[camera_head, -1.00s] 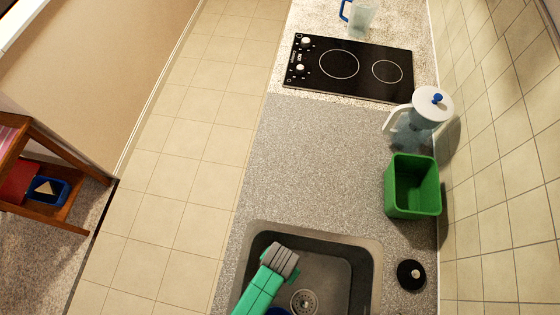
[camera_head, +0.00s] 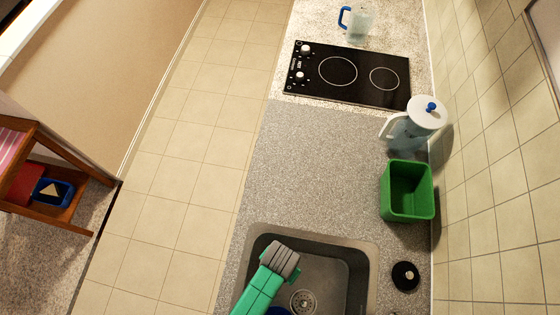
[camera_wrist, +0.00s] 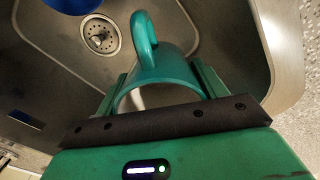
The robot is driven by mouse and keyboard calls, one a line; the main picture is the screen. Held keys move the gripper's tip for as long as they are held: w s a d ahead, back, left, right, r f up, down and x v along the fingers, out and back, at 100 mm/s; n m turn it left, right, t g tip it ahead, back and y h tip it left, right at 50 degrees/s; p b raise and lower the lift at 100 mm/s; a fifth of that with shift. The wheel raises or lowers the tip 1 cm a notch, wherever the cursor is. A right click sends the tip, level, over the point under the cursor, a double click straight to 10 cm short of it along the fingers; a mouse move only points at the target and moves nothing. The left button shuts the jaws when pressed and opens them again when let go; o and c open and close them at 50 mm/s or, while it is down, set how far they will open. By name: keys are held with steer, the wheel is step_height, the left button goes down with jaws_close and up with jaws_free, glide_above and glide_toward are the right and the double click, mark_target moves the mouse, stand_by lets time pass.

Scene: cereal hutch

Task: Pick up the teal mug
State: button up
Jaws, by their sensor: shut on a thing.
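The teal mug (camera_wrist: 158,70) shows in the wrist view, between the two fingers of my gripper (camera_wrist: 160,88). Its handle points away from the gripper body, towards the drain. My gripper is shut on the mug, over or inside the sink; how far it is above the sink floor I cannot tell. In the head view my green gripper arm (camera_head: 262,290) reaches over the sink's left part, and the mug is hidden there.
The sink (camera_head: 330,252) has a drain (camera_head: 303,301) and a blue thing (camera_head: 277,311) beside it. A green bin (camera_head: 407,190), a lidded pitcher (camera_head: 412,125) and a black round lid (camera_head: 405,275) stand to the right. A hob (camera_head: 350,73) and a clear jug (camera_head: 357,22) are farther back. The counter's middle is clear.

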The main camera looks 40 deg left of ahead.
step_height(320, 180, up, 10)
steer(key=p, duration=0.9)
steer(key=shift+p, duration=0.3)
steer(key=shift+f, duration=0.1)
